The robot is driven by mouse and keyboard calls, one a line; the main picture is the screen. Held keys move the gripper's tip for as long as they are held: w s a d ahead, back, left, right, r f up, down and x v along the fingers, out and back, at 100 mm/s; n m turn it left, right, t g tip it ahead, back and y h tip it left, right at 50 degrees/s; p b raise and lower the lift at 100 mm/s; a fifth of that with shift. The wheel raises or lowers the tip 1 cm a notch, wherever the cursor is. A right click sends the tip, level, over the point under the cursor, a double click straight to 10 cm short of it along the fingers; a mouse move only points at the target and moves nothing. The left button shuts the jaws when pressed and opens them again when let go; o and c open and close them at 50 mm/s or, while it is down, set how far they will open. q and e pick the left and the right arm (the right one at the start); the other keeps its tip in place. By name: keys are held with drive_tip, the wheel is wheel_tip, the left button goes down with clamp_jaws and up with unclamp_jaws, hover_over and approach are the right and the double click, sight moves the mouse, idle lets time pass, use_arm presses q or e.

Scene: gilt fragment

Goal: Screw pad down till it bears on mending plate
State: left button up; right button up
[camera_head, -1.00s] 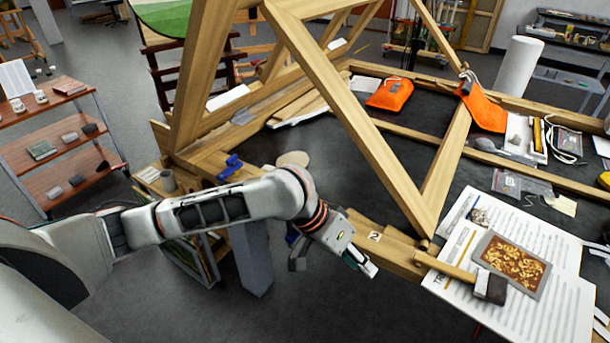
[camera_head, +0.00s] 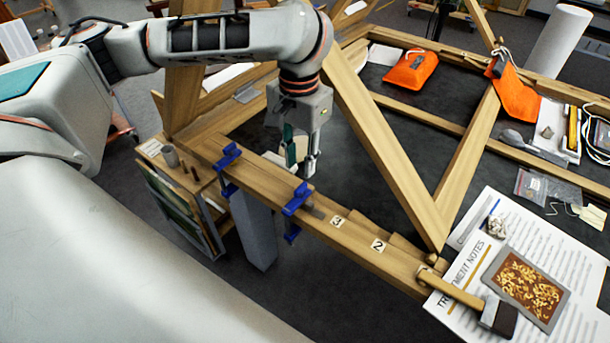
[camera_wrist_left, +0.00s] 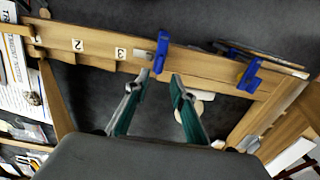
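Two blue clamps grip the near wooden beam (camera_head: 367,243): a left one (camera_head: 228,157) and a right one (camera_head: 297,198). In the left wrist view they are reversed, at right (camera_wrist_left: 248,74) and centre (camera_wrist_left: 161,52). A small grey metal plate (camera_head: 316,212), perhaps the mending plate, lies on the beam beside the right clamp, near label 3. The clamps' pads are too small to make out. My left gripper (camera_head: 302,170) hangs above and just behind the beam, near the right clamp. Its fingers (camera_wrist_left: 155,82) are apart and empty. My right gripper is out of view.
A diagonal wooden brace (camera_head: 385,150) rises right of my gripper. A mallet (camera_head: 490,312) lies on papers at the beam's right end. Orange bags (camera_head: 411,71) lie further back. A small shelf unit (camera_head: 185,190) stands left of the beam.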

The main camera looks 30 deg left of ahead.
sight(300, 187)
use_arm(q)
drive_tip(key=shift+f, duration=3.45)
clamp_jaws()
